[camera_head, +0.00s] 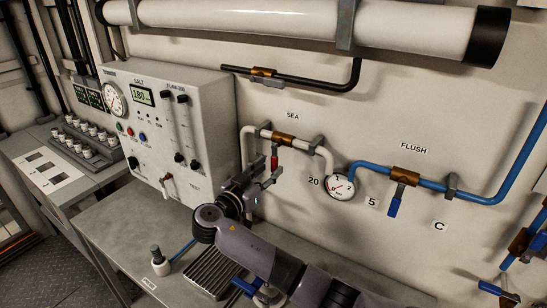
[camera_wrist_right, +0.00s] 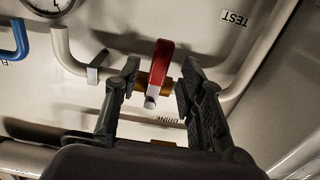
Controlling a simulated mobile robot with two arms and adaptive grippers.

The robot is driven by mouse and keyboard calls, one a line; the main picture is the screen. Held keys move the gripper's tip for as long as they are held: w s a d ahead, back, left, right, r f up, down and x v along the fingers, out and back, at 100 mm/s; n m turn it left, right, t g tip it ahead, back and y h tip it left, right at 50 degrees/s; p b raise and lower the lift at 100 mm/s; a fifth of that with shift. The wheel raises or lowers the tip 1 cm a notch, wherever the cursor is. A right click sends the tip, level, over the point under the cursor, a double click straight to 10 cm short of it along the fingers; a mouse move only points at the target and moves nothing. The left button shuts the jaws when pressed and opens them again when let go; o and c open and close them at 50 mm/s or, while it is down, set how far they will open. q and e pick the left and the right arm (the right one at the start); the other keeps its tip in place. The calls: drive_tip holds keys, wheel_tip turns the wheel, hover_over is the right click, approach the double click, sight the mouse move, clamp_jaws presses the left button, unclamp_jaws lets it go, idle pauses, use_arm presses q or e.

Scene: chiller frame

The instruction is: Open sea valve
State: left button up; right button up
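The sea valve has a brass body (camera_head: 284,139) on a white pipe under the SEA label on the wall. Its red handle (camera_head: 275,162) hangs down from the body. In the wrist view the red handle (camera_wrist_right: 160,65) stands between the two fingers of my right gripper (camera_wrist_right: 160,82), with a visible gap on each side. In the head view my right gripper (camera_head: 262,180) is just below the handle, open and empty. The brass body is partly hidden behind the handle in the wrist view. My left gripper is not in view.
A grey control box (camera_head: 175,130) with gauge and display stands left of the valve. A round gauge (camera_head: 340,187) and a blue flush pipe with a blue-handled valve (camera_head: 394,207) are to the right. A grey bench (camera_head: 125,225) with a dark grate lies below.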

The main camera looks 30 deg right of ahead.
sight(273, 165)
drive_tip(key=shift+p+x, duration=0.4)
drive_tip(key=shift+x, duration=1.25)
clamp_jaws()
